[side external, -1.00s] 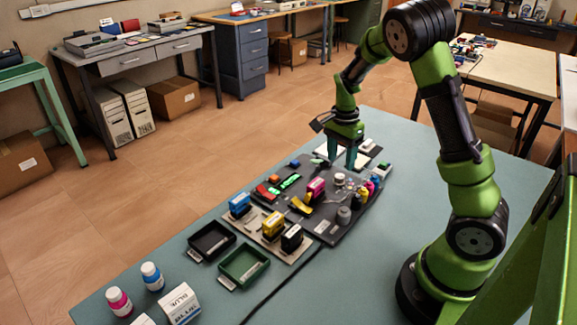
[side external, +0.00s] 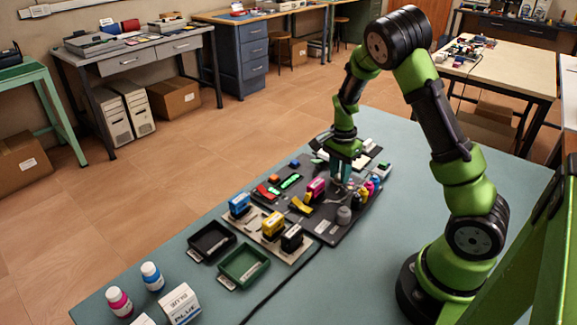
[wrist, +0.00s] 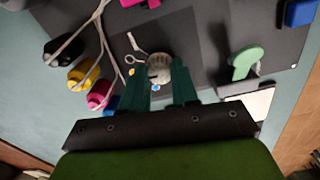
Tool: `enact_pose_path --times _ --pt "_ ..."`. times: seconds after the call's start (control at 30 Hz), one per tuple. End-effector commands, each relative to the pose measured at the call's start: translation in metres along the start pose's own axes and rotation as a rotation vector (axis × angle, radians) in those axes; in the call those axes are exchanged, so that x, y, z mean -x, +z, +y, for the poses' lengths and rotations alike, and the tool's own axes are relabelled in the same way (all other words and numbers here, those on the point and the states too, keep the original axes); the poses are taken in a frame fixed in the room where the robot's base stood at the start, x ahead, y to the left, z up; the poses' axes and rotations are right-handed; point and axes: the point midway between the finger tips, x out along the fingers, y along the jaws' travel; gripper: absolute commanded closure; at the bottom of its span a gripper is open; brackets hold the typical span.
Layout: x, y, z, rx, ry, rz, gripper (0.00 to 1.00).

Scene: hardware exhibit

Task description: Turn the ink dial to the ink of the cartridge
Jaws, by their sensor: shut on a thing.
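The ink dial (wrist: 160,68) is a pale, ribbed round knob on the dark board, with small orange and blue dots beside it in the wrist view. My gripper (wrist: 163,84) is shut on it, one teal finger on each side. Which dot the dial points to is not clear. In the side view my gripper (side external: 341,178) is low over the board and hides most of the dial. A magenta cartridge (side external: 316,187) stands on the board just left of my gripper; its magenta edge (wrist: 135,2) shows at the top of the wrist view.
Ink bottles, including yellow (wrist: 83,76) and magenta (wrist: 98,95), stand close beside the dial with grey tubes. A green lever (wrist: 243,62) is on the other side.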

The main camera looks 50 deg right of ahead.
Motion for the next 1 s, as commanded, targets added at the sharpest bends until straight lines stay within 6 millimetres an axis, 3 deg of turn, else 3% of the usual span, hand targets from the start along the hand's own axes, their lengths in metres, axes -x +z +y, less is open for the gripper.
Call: enact_pose_path --times 0.37,1.0 --pt "0.0005 0.0001 0.0002 0.049 0.000 0.000 1.00" --pt "0.0010 0.0006 0.0003 0.440 -0.001 0.012 1.00"
